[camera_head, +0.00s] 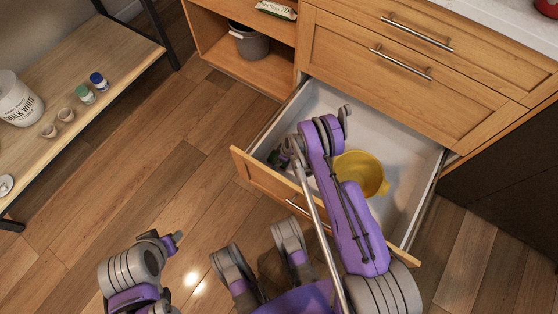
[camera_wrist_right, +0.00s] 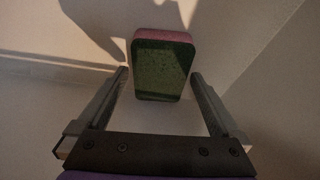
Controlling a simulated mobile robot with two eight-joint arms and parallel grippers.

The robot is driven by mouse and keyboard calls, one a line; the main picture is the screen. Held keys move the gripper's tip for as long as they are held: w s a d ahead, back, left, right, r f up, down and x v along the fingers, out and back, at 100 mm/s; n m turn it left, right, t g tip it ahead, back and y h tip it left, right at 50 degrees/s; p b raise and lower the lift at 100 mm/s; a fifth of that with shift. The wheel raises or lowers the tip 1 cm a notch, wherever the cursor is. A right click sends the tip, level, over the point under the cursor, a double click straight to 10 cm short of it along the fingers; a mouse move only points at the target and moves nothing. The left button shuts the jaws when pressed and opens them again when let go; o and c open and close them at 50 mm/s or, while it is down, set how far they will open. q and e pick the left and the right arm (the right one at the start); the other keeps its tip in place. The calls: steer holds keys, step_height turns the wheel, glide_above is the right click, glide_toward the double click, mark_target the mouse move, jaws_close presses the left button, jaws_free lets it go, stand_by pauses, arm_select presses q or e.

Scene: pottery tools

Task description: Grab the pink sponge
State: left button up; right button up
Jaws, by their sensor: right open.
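The sponge (camera_wrist_right: 162,68) lies beyond and between the fingertips in the right wrist view, its dark green face towards me and a pink edge along its top. My right gripper (camera_wrist_right: 159,74) is open, with a finger on each side of the sponge and visible gaps between. In the head view my right arm reaches into the open drawer (camera_head: 404,190); its fingers are hidden there, and I cannot make out the sponge clearly. My left arm (camera_head: 132,272) is at the lower left over the floor, and its fingers cannot be made out.
A yellow bowl (camera_head: 360,174) sits in the drawer beside my right arm. The drawer walls and front surround the reach. A wooden shelf (camera_head: 75,95) with a jar (camera_head: 17,99) and small pots stands at left. Open floor lies between.

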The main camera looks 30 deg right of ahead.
steer(key=shift+f, duration=0.25)
steer(key=shift+c, duration=0.2)
steer(key=c, duration=1.1)
